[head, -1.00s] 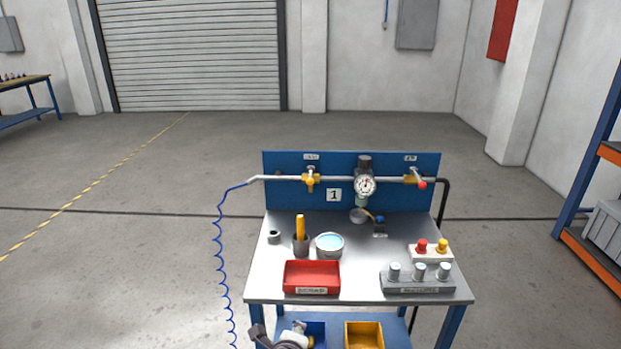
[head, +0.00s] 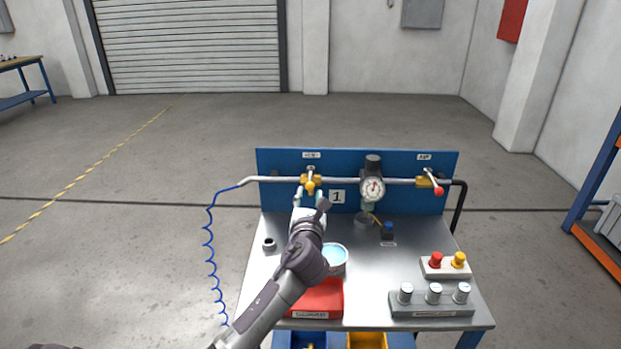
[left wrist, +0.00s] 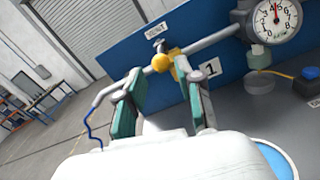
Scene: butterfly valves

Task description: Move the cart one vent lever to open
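Cart one is a steel-topped bench with a blue back panel (head: 408,200) marked by a "1" sign (head: 337,197). The vent valve (head: 311,183), yellow, sits on the pipe left of that sign, below a small label. In the left wrist view its yellow parts (left wrist: 161,63) show just beyond the fingers, under a label that seems to read VENT (left wrist: 155,30). My left gripper (head: 309,196) reaches up to the valve from below. Its green-padded fingers (left wrist: 162,76) are apart, with a gap between them. Contact with the lever cannot be told. My right gripper is not in view.
A gauge (head: 372,187) and a red-tipped lever (head: 437,187) sit further right on the pipe. A red tray (head: 318,298), a bowl (head: 336,258) and a grey block with metal knobs (head: 432,308) stand on the top. A blue coiled hose (head: 209,240) hangs at left.

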